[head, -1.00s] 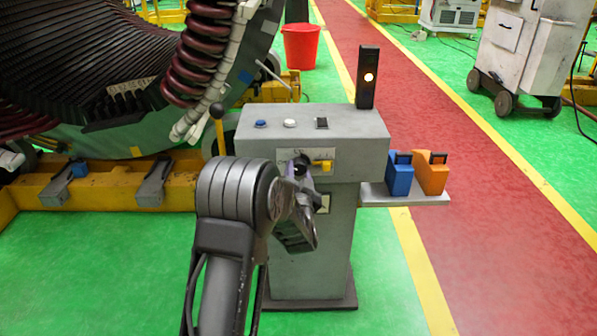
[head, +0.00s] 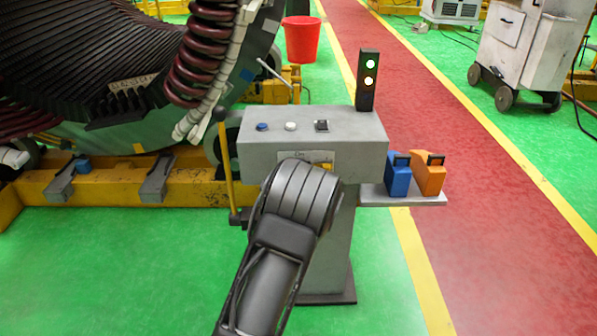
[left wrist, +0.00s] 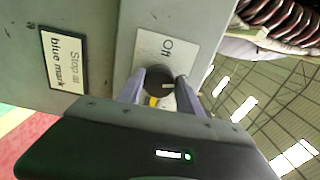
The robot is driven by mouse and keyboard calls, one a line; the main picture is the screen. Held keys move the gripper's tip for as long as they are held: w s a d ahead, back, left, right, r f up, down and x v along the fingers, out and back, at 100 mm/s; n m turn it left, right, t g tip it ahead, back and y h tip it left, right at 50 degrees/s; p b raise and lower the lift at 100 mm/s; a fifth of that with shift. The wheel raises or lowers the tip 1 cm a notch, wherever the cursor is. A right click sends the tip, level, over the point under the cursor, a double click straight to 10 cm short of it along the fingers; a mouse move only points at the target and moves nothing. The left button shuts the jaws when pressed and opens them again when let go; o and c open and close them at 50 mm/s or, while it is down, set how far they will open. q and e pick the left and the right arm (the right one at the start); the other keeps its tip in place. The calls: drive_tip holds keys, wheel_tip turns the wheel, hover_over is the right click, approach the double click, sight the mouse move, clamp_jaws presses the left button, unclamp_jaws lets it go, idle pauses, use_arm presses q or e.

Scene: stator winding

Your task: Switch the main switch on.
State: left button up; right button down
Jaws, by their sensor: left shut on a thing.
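The main switch is a round black knob (left wrist: 157,80) on a white plate (left wrist: 165,45) marked "Off" in the left wrist view. A white mark shows on the knob and a yellow piece beside it. My left gripper (left wrist: 161,84) has its two purple-grey fingers on either side of the knob, shut on it. In the head view my left arm hides the knob and gripper; only the plate's top with "On" (head: 301,155) shows on the grey control stand (head: 350,160). My right gripper is not in view.
A blue button (head: 262,127), a white button (head: 290,126) and a black switch (head: 321,125) sit on top of the stand. A side shelf (head: 405,199) holds a blue box (head: 398,178) and an orange box (head: 428,178). A yellow lever (head: 228,165) stands at the left.

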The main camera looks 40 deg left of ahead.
use_arm(q)
drive_tip(key=shift+m+p, duration=0.45)
drive_tip(key=shift+m, duration=0.95)
drive_tip(key=o, duration=1.4)
drive_tip(key=shift+c, duration=0.2)
drive_tip(key=shift+d, duration=0.1)
drive_tip(key=v, duration=0.7)
drive_tip(key=shift+s+d, duration=0.2)
drive_tip(key=shift+s, duration=0.1)
